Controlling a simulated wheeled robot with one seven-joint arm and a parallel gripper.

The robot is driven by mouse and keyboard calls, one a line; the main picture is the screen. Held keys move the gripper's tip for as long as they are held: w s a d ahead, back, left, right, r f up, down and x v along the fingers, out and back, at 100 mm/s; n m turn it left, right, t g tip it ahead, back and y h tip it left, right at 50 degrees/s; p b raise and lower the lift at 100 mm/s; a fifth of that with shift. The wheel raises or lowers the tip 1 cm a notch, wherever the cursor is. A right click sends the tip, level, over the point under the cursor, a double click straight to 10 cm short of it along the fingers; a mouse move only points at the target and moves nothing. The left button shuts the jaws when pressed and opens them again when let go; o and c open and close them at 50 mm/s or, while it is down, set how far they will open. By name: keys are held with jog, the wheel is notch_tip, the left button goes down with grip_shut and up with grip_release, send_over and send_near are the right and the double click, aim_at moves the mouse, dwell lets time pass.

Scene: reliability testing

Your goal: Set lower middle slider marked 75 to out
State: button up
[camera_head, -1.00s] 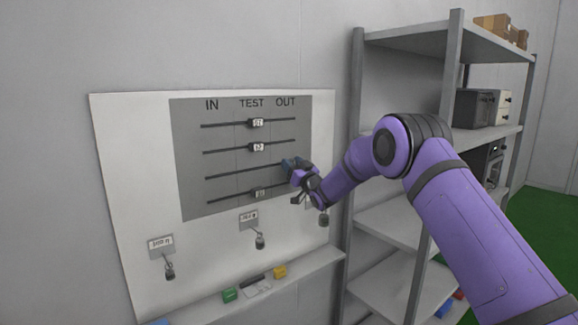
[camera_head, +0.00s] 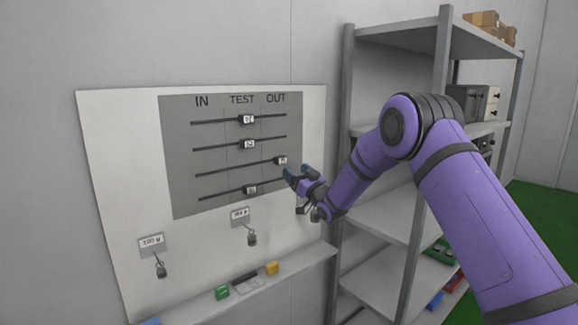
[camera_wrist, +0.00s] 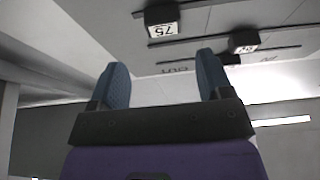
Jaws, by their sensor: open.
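The lower middle slider (camera_head: 280,160) sits at the right end of the third track, under OUT, on the grey panel (camera_head: 180,180). Its tag reads 75, upside down, in the wrist view (camera_wrist: 162,28). My gripper (camera_head: 288,174) is just below and right of this slider in the head view. In the wrist view the two blue fingers (camera_wrist: 162,80) are spread apart with nothing between them. A clear gap to the slider shows there.
The upper (camera_head: 247,119), upper middle (camera_head: 248,144) and bottom (camera_head: 250,190) sliders stand under TEST. Padlocks (camera_head: 252,239) hang below the panel. A ledge (camera_head: 200,307) holds small coloured blocks. A grey shelf rack (camera_head: 347,130) stands close on the right.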

jog(key=shift+v, duration=1.7)
jog(key=s+d+r+m+g+h, duration=0.1)
jog(key=s+d+r+h, duration=0.2)
jog(key=r, duration=0.3)
jog(key=s+d+r+m+g+h, duration=0.1)
jog(key=s+d+r+h, duration=0.25)
jog(key=r, duration=0.25)
jog(key=s+d+r+m+g+h, duration=0.1)
jog(key=s+d+r+h, duration=0.15)
jog(key=s, duration=0.35)
jog(key=s+d+r+m+g+h, duration=0.1)
jog(key=s+d+r, duration=0.1)
jog(key=s+d, duration=0.25)
jog(key=s+d+f+m+g+h, duration=0.1)
jog(key=s+d+f+g, duration=0.1)
jog(key=s, duration=1.1)
jog(key=s+d+f+m+g, duration=0.1)
jog(key=s+g, duration=0.3)
jog(key=s, duration=1)
jog(key=s+d+f+g+h, duration=0.1)
jog(key=s+d+f+g, duration=0.1)
jog(key=s, duration=1.1)
jog(key=shift+s+d+f+m+g+h, duration=0.2)
jog(key=shift+d+f+m+g+h, duration=0.15)
jog(key=shift+g, duration=0.45)
